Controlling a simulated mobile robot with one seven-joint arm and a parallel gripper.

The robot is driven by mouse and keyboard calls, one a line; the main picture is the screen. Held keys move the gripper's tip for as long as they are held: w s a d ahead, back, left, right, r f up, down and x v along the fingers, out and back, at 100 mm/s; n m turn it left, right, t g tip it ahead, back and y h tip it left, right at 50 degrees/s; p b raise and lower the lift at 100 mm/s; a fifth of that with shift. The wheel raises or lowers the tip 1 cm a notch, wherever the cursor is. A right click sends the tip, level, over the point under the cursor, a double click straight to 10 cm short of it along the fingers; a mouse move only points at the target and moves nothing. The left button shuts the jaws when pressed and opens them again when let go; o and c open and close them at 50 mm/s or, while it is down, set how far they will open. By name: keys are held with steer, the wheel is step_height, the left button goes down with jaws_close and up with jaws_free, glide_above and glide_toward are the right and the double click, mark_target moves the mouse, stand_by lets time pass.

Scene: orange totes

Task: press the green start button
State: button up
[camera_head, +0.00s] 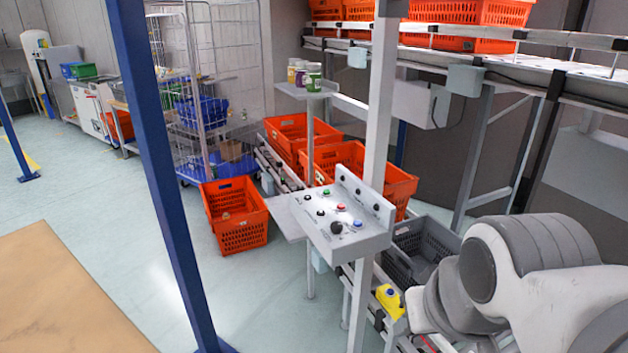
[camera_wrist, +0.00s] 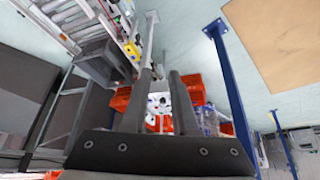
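The grey-white control panel (camera_head: 375,240) stands on a post at the centre of the head view. The green button (camera_head: 326,192) is on its top face, towards the back left, with a red button (camera_head: 341,207) and a blue button (camera_head: 358,223) to its right. In the wrist view, my gripper (camera_wrist: 161,73) has its two dark fingers apart with nothing held between them. Part of the panel (camera_wrist: 158,101) shows beyond and between the fingers, at a distance. The green button cannot be made out there. My gripper is outside the head view.
A vertical grey post (camera_head: 381,100) rises behind the panel. A blue post (camera_head: 160,170) crosses the left side. Orange totes (camera_head: 240,236) stand left of and behind the panel. A grey crate (camera_head: 435,240) is at its right, near my arm.

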jaws_close()
stand_by(1.2)
